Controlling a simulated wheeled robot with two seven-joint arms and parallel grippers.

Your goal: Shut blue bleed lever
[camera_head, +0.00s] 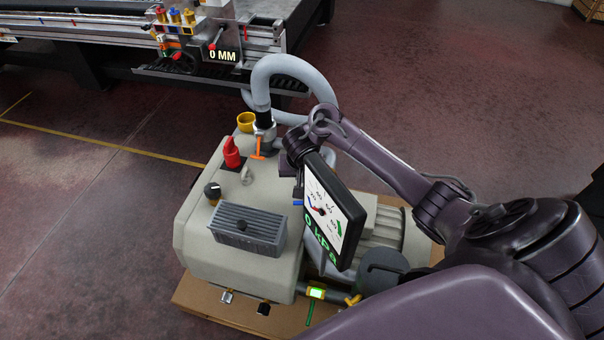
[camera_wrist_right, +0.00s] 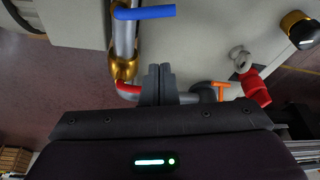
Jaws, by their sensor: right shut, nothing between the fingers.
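The blue bleed lever (camera_wrist_right: 146,12) shows at the top of the right wrist view, a blue bar lying crosswise at a metal pipe with a brass fitting. In the head view only a small blue piece of the lever (camera_head: 298,203) shows beside the gauge, which hides the rest. My right gripper (camera_wrist_right: 158,72) is shut and empty, with its fingertips just below the blue bar in the picture and apart from it. In the head view the right gripper (camera_head: 298,188) is partly hidden behind the gauge. My left gripper is not in view.
A gauge panel (camera_head: 332,212) reading 0 kPa stands close to my right wrist. An orange lever (camera_head: 258,150), a grey hose (camera_head: 262,85), a red fitting (camera_head: 232,153) and a black knob (camera_head: 212,192) are nearby on the beige pump housing (camera_head: 195,235). Open floor lies left.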

